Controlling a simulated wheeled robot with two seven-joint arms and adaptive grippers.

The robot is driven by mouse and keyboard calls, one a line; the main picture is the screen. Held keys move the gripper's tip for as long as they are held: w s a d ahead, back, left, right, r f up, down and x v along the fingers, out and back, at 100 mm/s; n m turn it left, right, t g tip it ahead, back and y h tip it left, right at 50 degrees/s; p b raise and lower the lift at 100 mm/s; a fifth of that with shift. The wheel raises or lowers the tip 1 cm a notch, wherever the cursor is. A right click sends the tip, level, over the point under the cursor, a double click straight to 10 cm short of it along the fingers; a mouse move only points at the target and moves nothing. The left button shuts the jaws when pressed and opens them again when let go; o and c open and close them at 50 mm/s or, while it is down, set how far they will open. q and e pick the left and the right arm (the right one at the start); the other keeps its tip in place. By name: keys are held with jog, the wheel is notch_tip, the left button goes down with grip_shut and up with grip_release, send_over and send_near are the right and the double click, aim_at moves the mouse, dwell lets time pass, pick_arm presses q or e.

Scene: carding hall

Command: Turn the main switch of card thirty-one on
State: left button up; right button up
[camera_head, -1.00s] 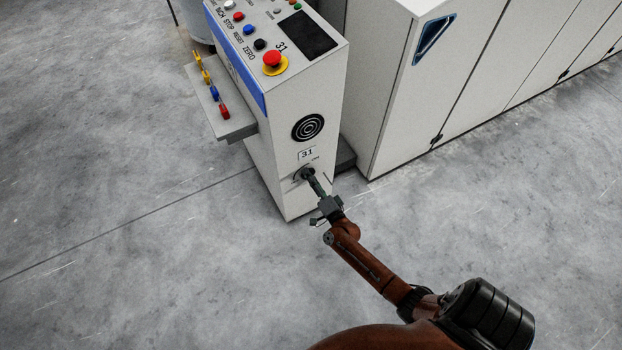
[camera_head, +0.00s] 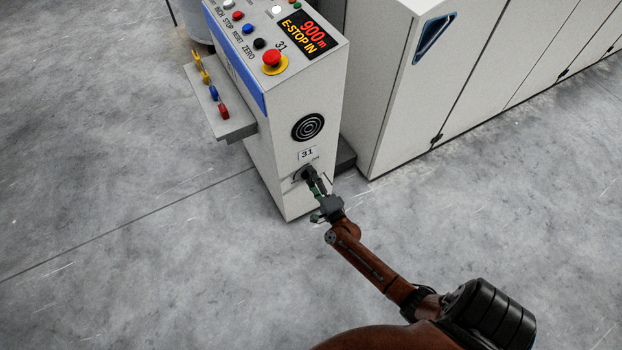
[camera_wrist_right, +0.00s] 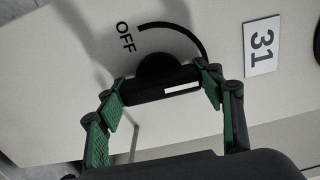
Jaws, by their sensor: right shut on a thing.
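The main switch (camera_wrist_right: 158,82) is a black rotary knob with a white mark, low on the front of the pedestal (camera_head: 293,150) marked 31. In the right wrist view, "OFF" and a black arc are printed around it. My right gripper (camera_head: 311,180) is shut on the knob; in the right wrist view its green-padded fingers (camera_wrist_right: 160,92) sit on both sides of the handle. The display (camera_head: 307,35) on the pedestal top is lit and reads "900m E-STOP IN". My left gripper is not in view.
A red emergency stop button (camera_head: 272,57) on a yellow base sits on the pedestal top, among several coloured buttons. A side shelf (camera_head: 238,127) holds yellow, blue and red pieces. White cabinets (camera_head: 412,100) stand behind right. The floor in front is clear.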

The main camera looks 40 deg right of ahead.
jog(key=o, duration=1.1)
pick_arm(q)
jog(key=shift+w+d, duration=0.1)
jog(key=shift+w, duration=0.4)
pick_arm(e)
jog(key=shift+o, duration=0.3)
jog(key=shift+s, duration=0.1)
jog(key=shift+s+a+f, duration=0.1)
jog(key=shift+s, duration=0.2)
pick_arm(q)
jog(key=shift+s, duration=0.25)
pick_arm(e)
jog(key=v, duration=1.1)
jog(key=shift+s+a, duration=0.1)
jog(key=shift+a, duration=0.05)
